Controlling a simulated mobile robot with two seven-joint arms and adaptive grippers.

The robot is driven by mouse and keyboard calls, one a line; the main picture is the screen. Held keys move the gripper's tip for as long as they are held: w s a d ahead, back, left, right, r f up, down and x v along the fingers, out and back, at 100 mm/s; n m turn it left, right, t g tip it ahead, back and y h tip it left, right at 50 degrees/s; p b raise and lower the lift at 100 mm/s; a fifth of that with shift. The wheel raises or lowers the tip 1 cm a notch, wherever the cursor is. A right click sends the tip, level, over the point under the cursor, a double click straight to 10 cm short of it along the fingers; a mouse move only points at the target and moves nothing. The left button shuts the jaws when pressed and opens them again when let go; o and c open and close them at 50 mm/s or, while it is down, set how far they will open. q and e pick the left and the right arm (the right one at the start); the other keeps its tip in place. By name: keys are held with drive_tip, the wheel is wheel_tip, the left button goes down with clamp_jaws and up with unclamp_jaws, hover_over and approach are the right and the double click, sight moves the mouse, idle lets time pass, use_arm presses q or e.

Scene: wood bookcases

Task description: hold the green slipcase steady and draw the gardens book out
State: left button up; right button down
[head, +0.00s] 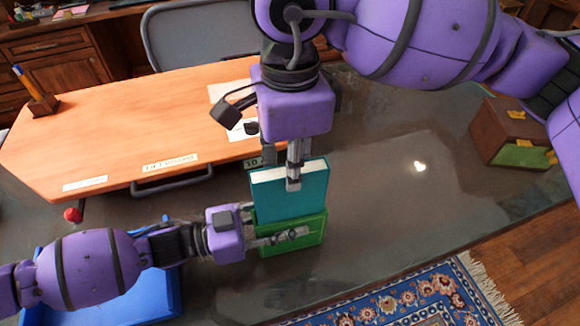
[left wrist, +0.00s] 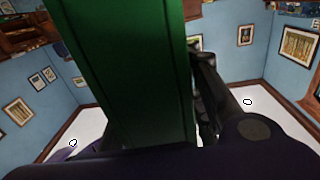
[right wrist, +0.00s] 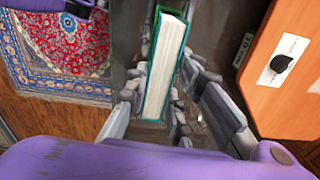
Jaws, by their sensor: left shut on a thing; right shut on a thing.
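The green slipcase (head: 314,228) stands upright near the middle of the dark table; it fills the middle of the left wrist view (left wrist: 135,70). My left gripper (head: 285,238) is shut on its lower part from the left. The gardens book (head: 305,200), teal with pale page edges, stands up well above the slipcase top. Its lower end is hidden by the slipcase, so I cannot tell how deep it sits. My right gripper (head: 281,172) comes from above and is shut across the book's thickness. The right wrist view shows the page edge (right wrist: 163,65) between the fingers.
An orange-brown wooden board (head: 120,135) with label cards lies behind and left. A blue tray (head: 110,300) is at lower left, partly under my left arm. A brown box with green inside (head: 500,130) stands at right. The dark table right of the slipcase (head: 390,220) is clear.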

drive_tip(key=shift+r, duration=1.7)
drive_tip(key=shift+r, duration=0.1)
drive_tip(key=shift+r, duration=1.75)
use_arm(q)
drive_tip(key=o, duration=1.3)
drive_tip(key=shift+o, duration=0.2)
